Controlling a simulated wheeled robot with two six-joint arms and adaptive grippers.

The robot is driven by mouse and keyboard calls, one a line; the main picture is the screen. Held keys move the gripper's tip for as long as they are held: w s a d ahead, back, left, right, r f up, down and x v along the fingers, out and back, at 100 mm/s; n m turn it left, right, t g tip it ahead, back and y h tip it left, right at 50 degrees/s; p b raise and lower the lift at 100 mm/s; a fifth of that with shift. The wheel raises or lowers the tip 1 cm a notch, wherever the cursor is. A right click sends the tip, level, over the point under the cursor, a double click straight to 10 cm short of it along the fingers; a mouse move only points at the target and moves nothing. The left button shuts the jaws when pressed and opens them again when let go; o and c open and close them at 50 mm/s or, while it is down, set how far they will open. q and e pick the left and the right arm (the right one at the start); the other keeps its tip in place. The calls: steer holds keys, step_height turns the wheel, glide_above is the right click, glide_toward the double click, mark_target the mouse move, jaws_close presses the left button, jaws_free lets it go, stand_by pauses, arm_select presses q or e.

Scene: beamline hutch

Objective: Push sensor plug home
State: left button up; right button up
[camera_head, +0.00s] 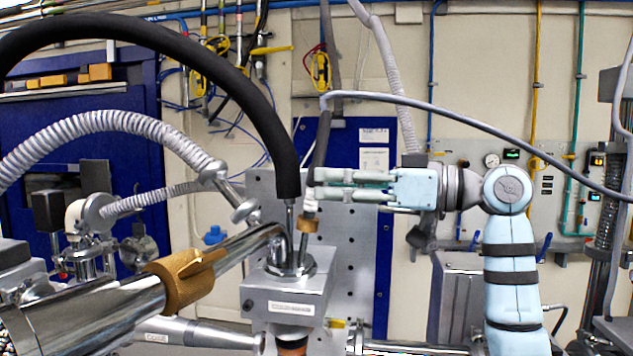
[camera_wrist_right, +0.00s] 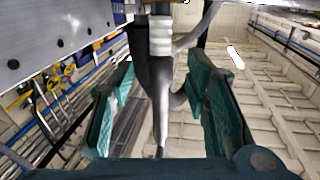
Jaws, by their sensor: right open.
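The sensor plug (camera_head: 310,206) is a slim pale piece on the end of a grey cable (camera_head: 435,108), which drops through a dark sleeve. It stands nearly upright above a brass collar (camera_head: 307,226) over the metal block (camera_head: 285,292). I cannot tell how deep it sits. My right gripper (camera_head: 318,184) is open, reaching in from the right at the plug's height. In the right wrist view, my open fingers (camera_wrist_right: 162,95) stand either side of the dark sleeve and pale ribbed part (camera_wrist_right: 160,35), with gaps visible. My left gripper is not in view.
A thick black hose (camera_head: 240,85) arches down to the block, close left of the plug. A chrome tube with a brass clamp (camera_head: 182,280) runs in from the left. A perforated plate (camera_head: 350,240) stands behind. The grey cable loops above my right arm.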

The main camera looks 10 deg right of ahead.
steer(key=v, duration=0.7)
steer(key=shift+s+d, duration=0.25)
steer(key=shift+d, duration=0.1)
